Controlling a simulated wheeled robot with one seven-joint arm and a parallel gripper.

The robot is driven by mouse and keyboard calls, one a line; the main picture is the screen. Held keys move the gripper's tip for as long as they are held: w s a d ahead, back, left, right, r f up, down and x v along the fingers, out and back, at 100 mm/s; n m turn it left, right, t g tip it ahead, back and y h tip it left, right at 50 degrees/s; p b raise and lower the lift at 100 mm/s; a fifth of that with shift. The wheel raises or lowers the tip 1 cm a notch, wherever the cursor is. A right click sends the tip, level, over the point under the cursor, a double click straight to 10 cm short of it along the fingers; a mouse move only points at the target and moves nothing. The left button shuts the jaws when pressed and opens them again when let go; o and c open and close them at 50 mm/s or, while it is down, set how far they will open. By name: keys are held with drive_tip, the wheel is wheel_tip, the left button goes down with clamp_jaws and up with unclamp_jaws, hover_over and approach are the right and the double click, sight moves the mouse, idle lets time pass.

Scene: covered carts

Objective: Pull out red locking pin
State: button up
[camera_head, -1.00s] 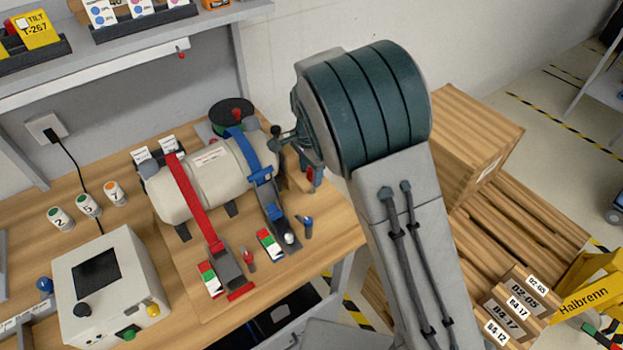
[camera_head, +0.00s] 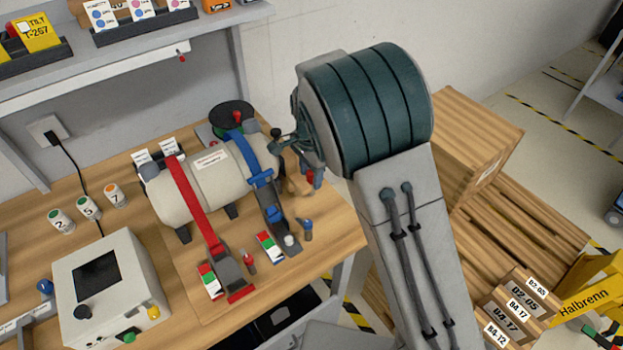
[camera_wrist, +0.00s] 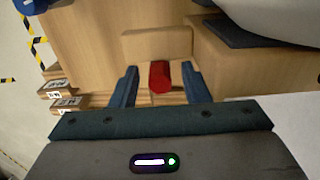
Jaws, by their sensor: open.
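A red piece (camera_wrist: 160,76), which looks like the locking pin's grip, lies between the two blue-grey fingers of my gripper (camera_wrist: 159,69) in the wrist view. A small red part (camera_head: 310,177) also shows in the head view, just past the right end of the pale cylinder (camera_head: 215,178). My arm hides most of my gripper there. How the pin is seated is hidden.
A red strap (camera_head: 193,200) and a blue strap (camera_head: 262,178) cross the cylinder on the wooden bench. A control box (camera_head: 108,285) stands at the front left. Cardboard boxes (camera_head: 470,140) and a wooden pallet (camera_head: 520,225) are to the right, beyond the bench edge.

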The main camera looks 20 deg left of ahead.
sight(311, 172)
clamp_jaws()
drive_tip(key=shift+r+p, duration=2.35)
drive_tip(key=shift+r, duration=0.7)
